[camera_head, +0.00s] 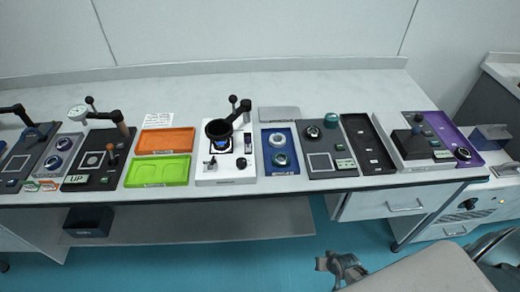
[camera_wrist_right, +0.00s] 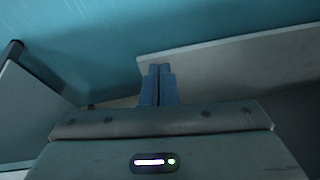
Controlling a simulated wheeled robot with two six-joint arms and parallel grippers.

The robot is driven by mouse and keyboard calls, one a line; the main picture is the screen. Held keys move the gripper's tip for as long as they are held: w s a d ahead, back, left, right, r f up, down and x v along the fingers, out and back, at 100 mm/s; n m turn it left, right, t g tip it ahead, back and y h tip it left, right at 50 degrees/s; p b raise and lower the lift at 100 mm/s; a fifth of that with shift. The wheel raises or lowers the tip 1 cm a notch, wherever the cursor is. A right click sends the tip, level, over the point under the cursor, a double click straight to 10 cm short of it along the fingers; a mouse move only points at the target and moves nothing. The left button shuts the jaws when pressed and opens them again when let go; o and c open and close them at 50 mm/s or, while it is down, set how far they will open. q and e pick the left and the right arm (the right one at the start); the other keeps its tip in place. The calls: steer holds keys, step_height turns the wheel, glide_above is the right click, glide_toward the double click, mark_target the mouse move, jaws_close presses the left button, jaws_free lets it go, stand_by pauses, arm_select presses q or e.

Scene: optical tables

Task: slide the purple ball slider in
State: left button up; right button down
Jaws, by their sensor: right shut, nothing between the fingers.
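A purple tray-like part (camera_head: 447,131) lies at the right end of the long table. Beside it sits a grey housing (camera_head: 392,147) with a dark block (camera_head: 410,143) and a small ball knob (camera_head: 418,117). A round dark knob (camera_head: 462,153) is at the near end of the purple part. I cannot tell which ball belongs to the slider. My right gripper (camera_head: 324,264) is low in front of the table, well away from these parts. In the right wrist view its fingers (camera_wrist_right: 158,70) are together and empty. My left gripper is not in view.
Left of the housing are a black tray (camera_head: 376,163), a dark panel (camera_head: 343,170), a blue tray (camera_head: 283,164), a white station (camera_head: 210,178), and green (camera_head: 158,171) and orange (camera_head: 166,141) trays. A drawer (camera_head: 405,206) is below the right end. Open floor lies in front.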

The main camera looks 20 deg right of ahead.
steer(key=w+a+r+t+y+b, duration=0.1)
steer(key=w+a+r+y, duration=0.1)
steer(key=r, duration=0.9)
steer(key=w+a+r+m+t+y+b, duration=0.1)
steer(key=w+a+r+y, duration=0.1)
steer(key=w+a+r, duration=0.2)
steer(key=w+a+r+t+y+b, duration=0.1)
steer(key=w+a+r, duration=0.3)
steer(key=r, duration=1.5)
steer(key=shift+w+t+y+b, duration=0.4)
steer(key=shift+w+y, duration=0.5)
steer(key=shift+w, duration=1)
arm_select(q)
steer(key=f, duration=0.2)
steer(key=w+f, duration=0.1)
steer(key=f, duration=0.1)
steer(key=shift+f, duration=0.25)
arm_select(e)
steer(key=w+d+r+m+t+y, duration=0.2)
steer(key=w+d+r+m, duration=0.2)
steer(key=w+r, duration=0.3)
steer(key=shift+w+d+r+m, duration=0.25)
steer(key=shift+r+m, duration=0.2)
steer(key=shift+m, duration=0.05)
